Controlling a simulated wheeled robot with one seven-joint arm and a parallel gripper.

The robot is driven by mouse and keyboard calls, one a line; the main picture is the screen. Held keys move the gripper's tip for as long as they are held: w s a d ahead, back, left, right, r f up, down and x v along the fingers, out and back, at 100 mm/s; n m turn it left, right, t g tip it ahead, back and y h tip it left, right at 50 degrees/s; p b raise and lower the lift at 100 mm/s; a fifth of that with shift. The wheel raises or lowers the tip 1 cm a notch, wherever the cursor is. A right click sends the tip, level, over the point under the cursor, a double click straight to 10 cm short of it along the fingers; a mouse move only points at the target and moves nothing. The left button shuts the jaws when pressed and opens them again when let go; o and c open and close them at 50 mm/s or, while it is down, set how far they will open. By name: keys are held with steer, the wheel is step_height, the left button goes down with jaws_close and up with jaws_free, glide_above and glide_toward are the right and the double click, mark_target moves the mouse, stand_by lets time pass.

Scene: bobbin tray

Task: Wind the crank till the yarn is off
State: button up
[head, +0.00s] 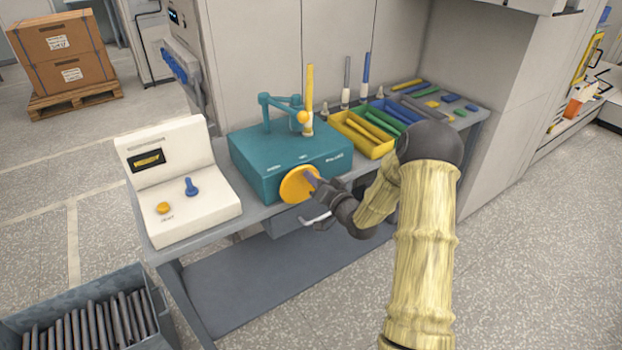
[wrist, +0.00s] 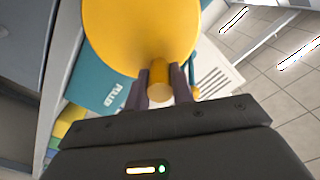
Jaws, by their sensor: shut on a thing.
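The teal winding machine (head: 262,180) stands on the grey bench. Its crank is a yellow disc (head: 297,186) on the front face, also large in the wrist view (wrist: 140,35). A yellow knob (wrist: 159,78) sticks out from the disc, between the dark fingers of my gripper (wrist: 160,88). My gripper is shut on this knob; it also shows beside the disc in the head view (head: 318,190). An upright yellow bobbin (head: 309,95) with a pale lower end stands on top of the machine, next to a teal arm (head: 280,102). How much yarn it carries is too small to tell.
A white control box (head: 180,160) with a blue lever stands left of the machine. Yellow and green trays (head: 362,146) with rods lie to the right, with upright spindles behind. A grey bin (head: 70,290) of dark rods is at lower left. Floor in front is clear.

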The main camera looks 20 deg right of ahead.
steer(key=shift+w+d+f+m+p, duration=0.15)
steer(key=shift+d+f+m+p, duration=0.4)
steer(key=shift+m, duration=1.25)
steer(key=shift+w+d+f+m+p, duration=0.1)
steer(key=shift+d+f+m, duration=0.2)
steer(key=shift+f+m, duration=1)
steer(key=shift+w+d+f+m+p, duration=0.15)
steer(key=shift+d+m+p, duration=0.25)
steer(key=shift+m, duration=1.9)
steer(key=o, duration=1)
steer(key=shift+d+r, duration=0.1)
steer(key=b+v, duration=0.1)
steer(key=v, duration=1.6)
steer(key=shift+s, duration=0.15)
